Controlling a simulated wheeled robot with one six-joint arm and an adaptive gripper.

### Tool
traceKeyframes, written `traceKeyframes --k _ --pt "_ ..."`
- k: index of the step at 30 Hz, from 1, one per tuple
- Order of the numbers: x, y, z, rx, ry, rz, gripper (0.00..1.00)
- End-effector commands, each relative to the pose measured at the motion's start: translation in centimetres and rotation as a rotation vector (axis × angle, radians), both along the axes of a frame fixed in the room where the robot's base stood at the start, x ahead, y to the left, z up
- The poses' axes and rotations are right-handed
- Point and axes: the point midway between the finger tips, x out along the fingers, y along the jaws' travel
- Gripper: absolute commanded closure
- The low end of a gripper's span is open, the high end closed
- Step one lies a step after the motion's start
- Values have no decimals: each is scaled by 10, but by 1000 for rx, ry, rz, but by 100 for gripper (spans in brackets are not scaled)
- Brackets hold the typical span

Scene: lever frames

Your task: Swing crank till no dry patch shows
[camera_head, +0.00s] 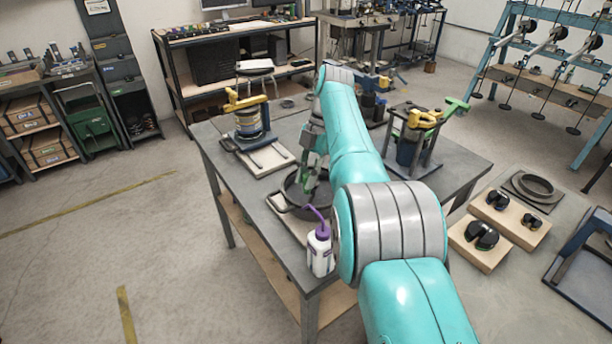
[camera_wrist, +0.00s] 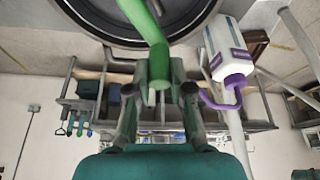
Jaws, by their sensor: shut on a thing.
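A dark round pan (camera_head: 289,190) stands on a light board near the front of the grey table. A green crank bar (camera_head: 310,182) shows at the pan, partly hidden by my arm. In the wrist view the crank bar (camera_wrist: 148,30) reaches from over the pan (camera_wrist: 95,28) down between my fingers. My gripper (camera_wrist: 160,82) is shut on the bar's end; it shows small in the head view (camera_head: 314,160). The pan's inside is only partly seen, and I cannot tell wet from dry surface there.
A white bottle with a purple spout (camera_head: 320,250) stands close in front of the pan, and beside my gripper in the wrist view (camera_wrist: 225,50). A yellow-handled device (camera_head: 248,120) stands at the left, a green-handled one (camera_head: 425,125) at the right. The table's front-left edge is near.

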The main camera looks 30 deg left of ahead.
Motion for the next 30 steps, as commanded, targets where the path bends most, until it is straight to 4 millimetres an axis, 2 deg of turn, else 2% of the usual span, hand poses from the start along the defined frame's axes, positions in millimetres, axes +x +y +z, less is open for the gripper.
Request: traceKeyframes --k 19,20,22,23,30 --pt "1 -1 0 -1 -2 10 100" --pt "1 -1 0 -1 -2 10 74" --pt "1 -1 0 -1 -2 10 57" --pt "1 -1 0 -1 -2 10 54" --pt "0 -1 0 0 -1 11 54"
